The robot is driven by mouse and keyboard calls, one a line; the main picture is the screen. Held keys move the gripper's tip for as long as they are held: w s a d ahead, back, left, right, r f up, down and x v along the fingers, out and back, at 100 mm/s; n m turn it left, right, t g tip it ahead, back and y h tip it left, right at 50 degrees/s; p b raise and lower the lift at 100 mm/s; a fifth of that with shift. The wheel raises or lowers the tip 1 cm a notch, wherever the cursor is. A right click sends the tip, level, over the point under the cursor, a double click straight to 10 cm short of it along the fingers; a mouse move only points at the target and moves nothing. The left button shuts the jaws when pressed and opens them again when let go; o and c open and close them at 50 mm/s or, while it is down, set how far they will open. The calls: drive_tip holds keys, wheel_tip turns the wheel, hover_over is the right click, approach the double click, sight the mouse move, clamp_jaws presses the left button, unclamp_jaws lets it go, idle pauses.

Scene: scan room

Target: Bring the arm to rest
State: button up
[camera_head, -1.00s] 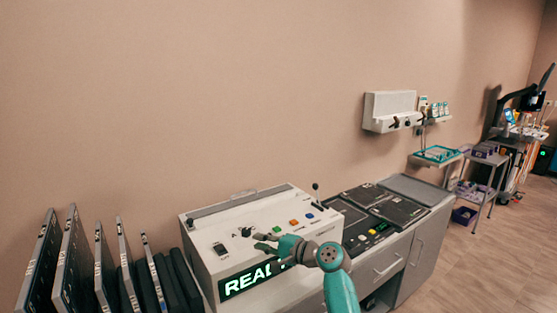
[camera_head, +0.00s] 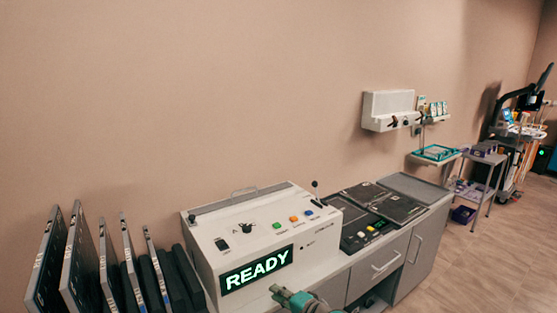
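My arm, teal and grey, shows only in part at the bottom edge of the head view. My gripper (camera_head: 277,292) is at its left end, low in front of the white console (camera_head: 317,262) and below its lit green READY display (camera_head: 257,270). The gripper is small and partly cut off, so I cannot tell whether its fingers are open or shut. I see nothing held in it. The rest of the arm is below the picture.
Several upright panels (camera_head: 78,262) stand at the left. A grey cabinet (camera_head: 425,243) with dark plates on top (camera_head: 385,203) adjoins the console. A small cart (camera_head: 484,175) and a stand with a teal tray (camera_head: 436,153) are further right. The floor (camera_head: 500,250) at right is clear.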

drive_tip(key=s+d+f+t+h, duration=0.1)
drive_tip(key=s+d+f+h, duration=0.45)
drive_tip(key=s+f, duration=0.8)
drive_tip(key=s+d+f+h, duration=0.1)
drive_tip(key=s+d, duration=0.2)
drive_tip(key=s, duration=0.3)
drive_tip(key=s+d+f+n+t, duration=0.1)
drive_tip(key=s+d, duration=0.1)
drive_tip(key=s, duration=0.4)
drive_tip(key=s+d+f+h, duration=0.1)
drive_tip(key=s+d, duration=0.2)
drive_tip(key=s, duration=0.4)
drive_tip(key=s+d+r+n+h, duration=0.1)
drive_tip(key=s+r+n, duration=0.1)
drive_tip(key=s+r, duration=0.4)
drive_tip(key=s+d+r+n+t+h, duration=0.1)
drive_tip(key=s+r, duration=0.5)
drive_tip(key=s, duration=0.6)
drive_tip(key=s+d+r+n+t+h, duration=0.1)
drive_tip(key=s+d+r+n, duration=0.2)
drive_tip(key=s+r, duration=0.3)
drive_tip(key=s+n, duration=0.1)
drive_tip(key=s, duration=0.2)
drive_tip(key=shift+s, duration=0.4)
